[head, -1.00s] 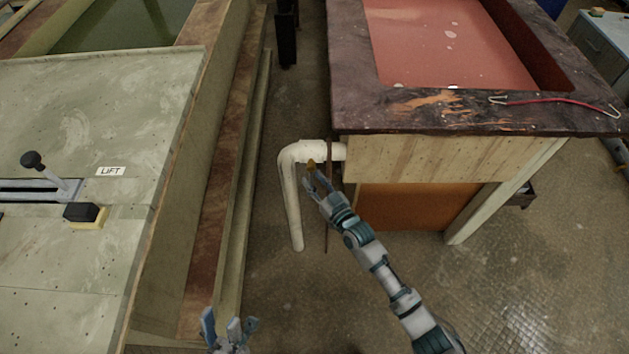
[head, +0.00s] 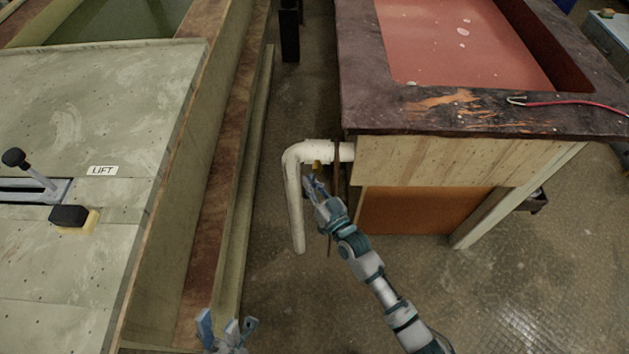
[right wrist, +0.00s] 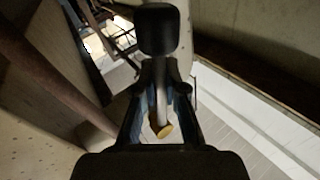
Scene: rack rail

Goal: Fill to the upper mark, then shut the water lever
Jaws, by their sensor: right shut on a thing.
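A white pipe (head: 294,195) comes out of the side of the wooden tank (head: 430,160) and bends down towards the floor. A small yellow-brown lever end (head: 317,163) shows at the pipe, and it also shows between the fingers in the right wrist view (right wrist: 163,131). My right gripper (head: 313,184) is shut on this lever, just below the pipe's horizontal part. The tank's red inside (head: 450,40) shows pale spots; I cannot make out a water level or an upper mark. My left gripper (head: 228,328) is open and empty at the bottom edge.
A pale bench (head: 90,120) at the left carries a black-knobbed lever (head: 30,168), a "LIFT" label (head: 102,170) and a black-and-yellow block (head: 73,216). A red wire (head: 570,103) lies on the tank's dark rim.

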